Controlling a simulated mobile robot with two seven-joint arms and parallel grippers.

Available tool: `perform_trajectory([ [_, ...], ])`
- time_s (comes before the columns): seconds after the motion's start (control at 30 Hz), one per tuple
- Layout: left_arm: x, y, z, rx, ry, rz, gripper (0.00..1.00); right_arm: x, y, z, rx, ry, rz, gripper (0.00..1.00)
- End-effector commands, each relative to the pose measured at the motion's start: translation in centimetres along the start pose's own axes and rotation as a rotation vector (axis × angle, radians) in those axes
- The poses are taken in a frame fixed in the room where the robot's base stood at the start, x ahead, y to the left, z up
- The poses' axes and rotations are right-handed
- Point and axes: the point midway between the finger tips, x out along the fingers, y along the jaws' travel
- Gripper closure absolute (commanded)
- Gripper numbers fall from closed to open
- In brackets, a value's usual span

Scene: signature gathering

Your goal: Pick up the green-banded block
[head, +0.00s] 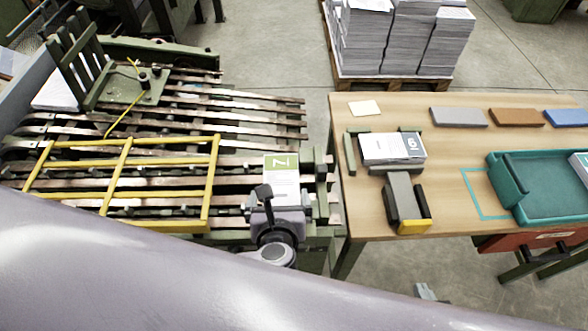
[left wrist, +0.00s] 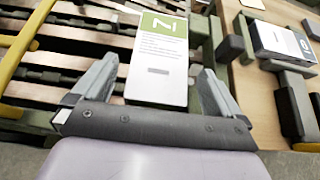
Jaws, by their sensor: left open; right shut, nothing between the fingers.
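In the left wrist view the block (left wrist: 158,65) lies between the two fingers. My left gripper (head: 278,202) is open, with one finger on each side of the block's near part; I cannot tell whether they touch it. The gripper's body hides the block's near end in the head view. My right gripper (head: 430,292) shows only its shut tips at the bottom, apart from the block.
Right of the block, the wooden table (head: 440,190) holds a grey-banded stack (head: 391,148), a grey, black and yellow device (head: 405,200) and a teal tray (head: 507,195). A yellow frame (head: 213,180) stands left of the block. Green posts (head: 320,185) stand close on its right.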

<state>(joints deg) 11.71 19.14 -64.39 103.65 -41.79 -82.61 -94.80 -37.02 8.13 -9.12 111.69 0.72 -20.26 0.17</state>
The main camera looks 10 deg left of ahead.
Motion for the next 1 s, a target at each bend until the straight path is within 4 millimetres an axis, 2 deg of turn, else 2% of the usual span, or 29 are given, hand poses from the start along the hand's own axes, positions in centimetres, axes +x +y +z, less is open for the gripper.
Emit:
perform_trajectory([
  [0.33, 2.9, 0.0, -0.2, 0.017, -0.007, 0.004, 0.0, 0.2, -0.1, 0.5, 0.001, -0.004, -0.001, 1.0],
  [0.6, 6.5, -0.2, -0.5, 0.015, -0.007, 0.004, 0.0, 0.5, -0.1, 1.0, 0.002, -0.004, -0.001, 1.0],
  [0.73, 7.2, -0.2, -0.5, 0.013, -0.007, 0.003, 0.0, 0.5, -0.1, 1.0, 0.003, -0.004, -0.001, 1.0],
  [0.93, 7.2, -0.2, -0.5, 0.013, -0.006, 0.002, 0.0, 0.5, -0.1, 1.0, 0.004, -0.004, -0.001, 1.0],
  [0.97, 7.2, -0.2, -0.5, 0.013, -0.006, 0.002, 0.03, 0.5, -0.1, 1.0, 0.004, -0.004, -0.001, 1.0],
  [1.0, 7.2, -0.2, -0.5, 0.013, -0.006, 0.002, 0.16, 0.5, -0.1, 1.0, 0.004, -0.004, -0.001, 1.0],
])
